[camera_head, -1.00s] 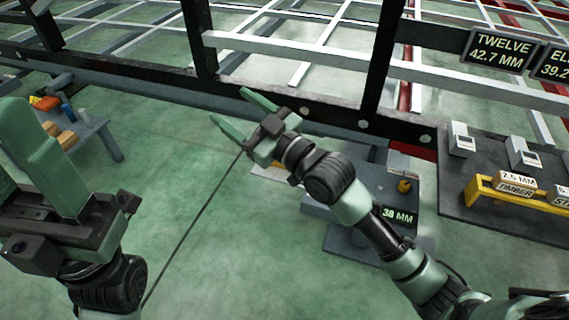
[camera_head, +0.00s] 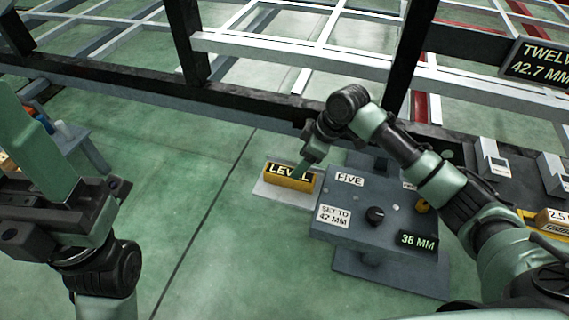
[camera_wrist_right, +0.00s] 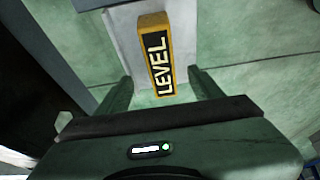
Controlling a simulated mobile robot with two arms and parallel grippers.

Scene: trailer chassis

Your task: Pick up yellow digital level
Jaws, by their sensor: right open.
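The yellow digital level (camera_head: 288,180), with a black face marked LEVEL, lies on a pale plate (camera_head: 270,193) beside the dark pedestal. My right gripper (camera_head: 301,170) is over the level's right end and hides a little of it. In the right wrist view the level (camera_wrist_right: 156,62) lies between and beyond the two fingertips of my right gripper (camera_wrist_right: 159,80). That gripper is open, with the level not gripped. My left gripper (camera_head: 40,150) is at the left edge, away from the level, and its finger gap is not clear.
The pedestal (camera_head: 345,243) carries a FIVE label, a black knob (camera_head: 375,215) and a 38 MM display (camera_head: 418,241). The dark chassis rail (camera_head: 130,92) runs behind. A small table (camera_head: 85,145) stands left. Green floor between is clear.

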